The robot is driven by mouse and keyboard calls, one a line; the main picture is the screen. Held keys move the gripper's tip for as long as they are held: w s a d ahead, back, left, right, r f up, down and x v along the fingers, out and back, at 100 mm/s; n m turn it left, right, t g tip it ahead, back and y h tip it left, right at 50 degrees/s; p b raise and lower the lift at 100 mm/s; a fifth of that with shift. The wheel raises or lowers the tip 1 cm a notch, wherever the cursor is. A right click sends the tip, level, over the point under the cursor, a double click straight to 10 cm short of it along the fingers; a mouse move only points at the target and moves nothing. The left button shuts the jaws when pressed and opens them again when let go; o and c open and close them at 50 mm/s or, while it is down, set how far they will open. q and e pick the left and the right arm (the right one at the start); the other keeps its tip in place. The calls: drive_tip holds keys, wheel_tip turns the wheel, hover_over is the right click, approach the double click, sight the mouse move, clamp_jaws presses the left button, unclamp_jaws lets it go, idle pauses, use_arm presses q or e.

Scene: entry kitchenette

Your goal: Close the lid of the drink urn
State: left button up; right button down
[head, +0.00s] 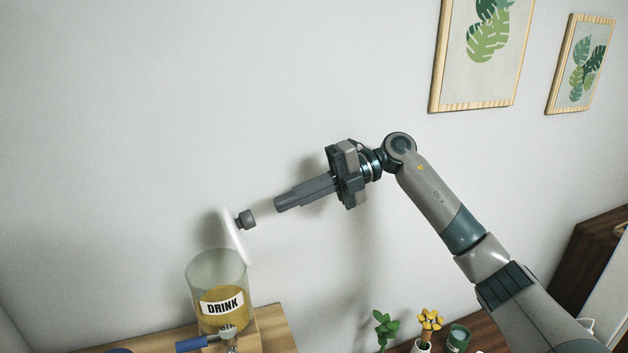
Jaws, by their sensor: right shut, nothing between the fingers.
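The drink urn (217,279) is a clear glass jar with a "DRINK" label, amber liquid and a tap at its front. It stands on a wooden surface at the lower left. Its white lid (236,236) is open, standing steeply up at the urn's right rim, with a dark round knob (246,219) facing right. My right gripper (278,204) is shut and empty. Its fingers point left at the knob, with a small gap between them and it. My left gripper is not in view.
A wooden stand (272,322) bears the urn. A green plant (385,326), a vase of yellow flowers (428,325) and a green jar (458,338) stand at the bottom, below my right arm. Framed leaf prints (487,45) hang on the wall behind.

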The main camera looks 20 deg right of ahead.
drive_tip(key=p+x, duration=0.2)
drive_tip(key=x, duration=0.2)
drive_tip(key=shift+a, duration=0.2)
drive_tip(key=shift+w, duration=0.15)
